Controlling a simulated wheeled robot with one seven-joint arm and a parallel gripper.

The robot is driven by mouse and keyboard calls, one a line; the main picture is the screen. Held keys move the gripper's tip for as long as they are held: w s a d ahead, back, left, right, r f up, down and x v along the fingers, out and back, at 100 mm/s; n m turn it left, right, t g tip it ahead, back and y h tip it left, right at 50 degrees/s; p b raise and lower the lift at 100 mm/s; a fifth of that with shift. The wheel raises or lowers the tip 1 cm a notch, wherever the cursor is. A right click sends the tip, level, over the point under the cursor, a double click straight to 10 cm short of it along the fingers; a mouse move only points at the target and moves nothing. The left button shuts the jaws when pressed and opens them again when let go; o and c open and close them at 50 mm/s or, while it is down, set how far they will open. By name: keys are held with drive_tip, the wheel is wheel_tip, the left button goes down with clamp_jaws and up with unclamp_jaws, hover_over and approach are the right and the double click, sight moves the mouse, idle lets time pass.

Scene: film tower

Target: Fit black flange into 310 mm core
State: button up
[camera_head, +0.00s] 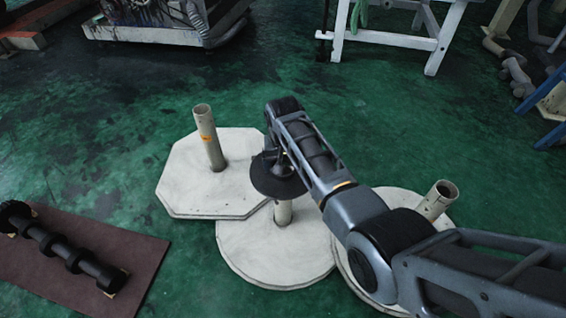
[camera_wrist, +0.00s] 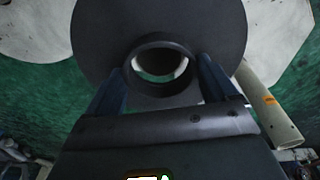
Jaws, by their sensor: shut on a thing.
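My gripper (camera_head: 281,156) is shut on the black flange (camera_head: 272,180), a flat round disc with a raised ring hub. In the wrist view, the two fingers (camera_wrist: 162,88) clasp the hub on both sides, and the disc (camera_wrist: 160,22) spreads beyond it. In the head view, the flange is over the top of the middle core (camera_head: 283,213), hiding its upper end; I cannot tell whether they touch. The left core (camera_head: 210,145) stands upright with an orange label. The right core (camera_head: 437,201) is open-topped. I cannot read which core is 310 mm.
The cores stand on pale base plates, octagonal at left (camera_head: 185,180) and round in the middle (camera_head: 260,255). A white trestle (camera_head: 390,38) stands behind. The green floor between is clear.

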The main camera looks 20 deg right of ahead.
drive_tip(key=shift+f+b, duration=1.5)
drive_tip(key=shift+f, duration=0.65)
idle(0.4)
drive_tip(key=o, duration=0.9)
drive_tip(key=shift+o, duration=0.2)
wheel_tip(320, 180, up, 8)
drive_tip(key=p, duration=0.4)
drive_tip(key=shift+s+a+f, duration=0.15)
drive_tip(key=shift+s+a, duration=0.05)
drive_tip(key=shift+s, duration=0.25)
